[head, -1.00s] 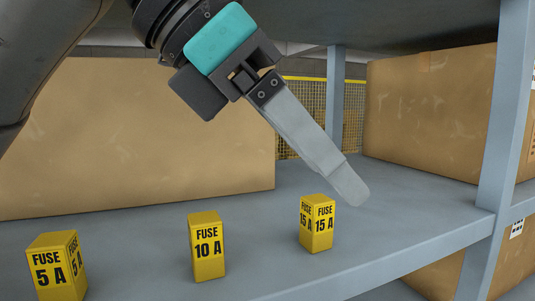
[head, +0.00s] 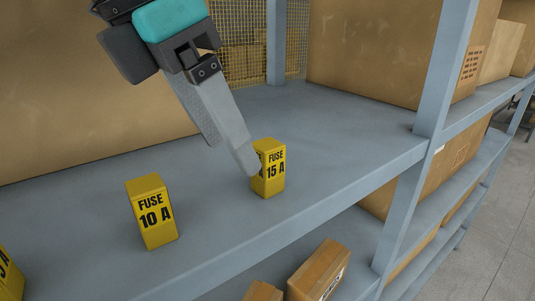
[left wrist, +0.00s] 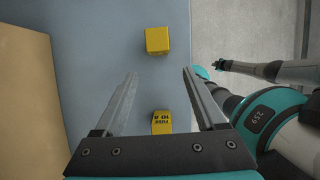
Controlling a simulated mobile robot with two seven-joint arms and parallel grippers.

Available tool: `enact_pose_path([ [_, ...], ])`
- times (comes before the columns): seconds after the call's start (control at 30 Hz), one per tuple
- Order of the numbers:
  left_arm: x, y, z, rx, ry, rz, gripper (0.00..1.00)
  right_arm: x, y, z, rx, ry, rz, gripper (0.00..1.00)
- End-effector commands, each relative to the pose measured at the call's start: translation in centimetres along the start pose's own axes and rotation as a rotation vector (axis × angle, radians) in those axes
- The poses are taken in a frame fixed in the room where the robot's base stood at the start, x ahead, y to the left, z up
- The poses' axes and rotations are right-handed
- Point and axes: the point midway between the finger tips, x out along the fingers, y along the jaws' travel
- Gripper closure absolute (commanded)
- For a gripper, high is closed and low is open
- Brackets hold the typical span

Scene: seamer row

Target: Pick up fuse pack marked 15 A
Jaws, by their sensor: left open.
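The fuse pack marked 15 A (head: 274,174) is a small yellow block with black print, upright on the grey shelf (head: 330,130). In the left wrist view it is the yellow block (left wrist: 158,40) beyond the fingertips. My left gripper (head: 232,158) is open and empty, slanting down from the upper left; its near fingertip covers part of the pack's left face in the head view. In the left wrist view both fingers (left wrist: 160,73) are spread, with the pack ahead of the gap. A dark end of my right arm (left wrist: 218,65) shows small.
The 10 A fuse pack (head: 152,212) stands to the left, and a 5 A pack (head: 8,275) is cut by the picture's left edge. A large carton (head: 80,90) stands behind. A shelf post (head: 445,70) rises at the right. Shelf surface right of the 15 A pack is clear.

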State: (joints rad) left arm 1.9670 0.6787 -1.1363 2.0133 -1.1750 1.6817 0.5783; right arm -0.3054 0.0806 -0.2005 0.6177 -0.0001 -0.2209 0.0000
Motion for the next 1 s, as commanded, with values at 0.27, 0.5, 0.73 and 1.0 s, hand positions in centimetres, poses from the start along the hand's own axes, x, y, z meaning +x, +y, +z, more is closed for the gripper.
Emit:
enact_pose_path([
  [0.27, 0.9, -0.1, 2.8, 0.002, 0.003, -0.001, 0.28, -1.4, 0.1, -0.4, 0.0, 0.004, 0.001, 1.0],
  [0.5, 4.3, 0.0, 4.0, 0.002, 0.001, 0.0, 0.28, -0.5, 0.2, -0.6, 0.0, 0.009, 0.002, 1.0],
  [0.73, 4.8, 0.0, 4.1, 0.002, -0.001, 0.0, 0.28, -0.3, 0.2, -0.7, 0.001, 0.01, 0.003, 1.0],
  [1.0, 4.8, 0.0, 4.0, 0.002, -0.001, 0.0, 0.45, -0.4, 0.2, -0.7, 0.001, 0.011, 0.002, 1.0],
])
